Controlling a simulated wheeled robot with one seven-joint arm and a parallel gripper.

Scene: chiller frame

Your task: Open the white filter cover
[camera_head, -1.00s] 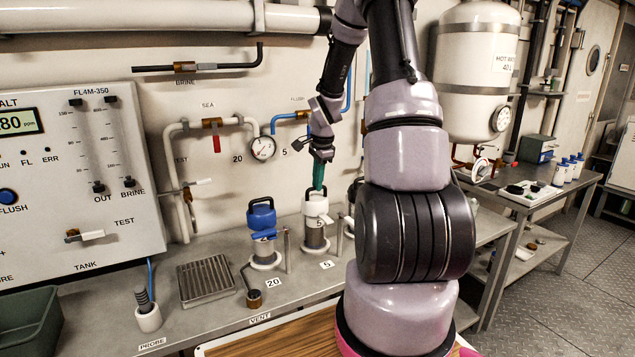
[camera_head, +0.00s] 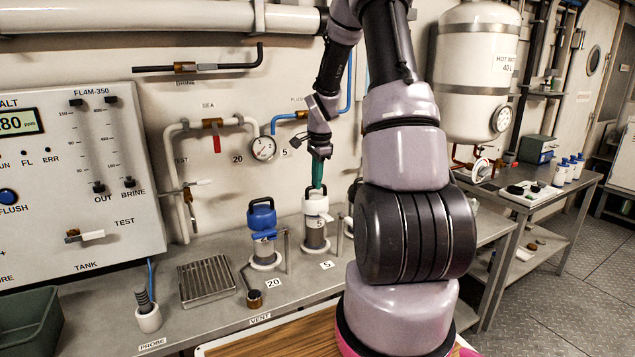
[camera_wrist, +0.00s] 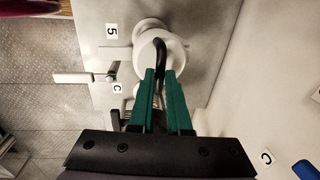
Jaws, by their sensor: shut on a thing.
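The white filter cover (camera_head: 316,206) sits on the right-hand filter housing, the one by the label 5, at the back of the counter. In the wrist view its round white top (camera_wrist: 172,52) lies below my fingers, with a dark curved handle (camera_wrist: 159,44) across it. My gripper (camera_head: 317,187) comes down from above with green fingers. In the wrist view the fingers (camera_wrist: 161,72) are closed together on the dark handle. The exact contact is partly hidden by the fingers. The cover looks seated on its housing.
A blue-topped filter (camera_head: 262,218) stands just left, by the label 20. A metal drain grate (camera_head: 207,278), a probe in a white cup (camera_head: 148,315) and a green bin (camera_head: 30,325) are further left. A pressure gauge (camera_head: 263,148) and pipes are on the wall behind.

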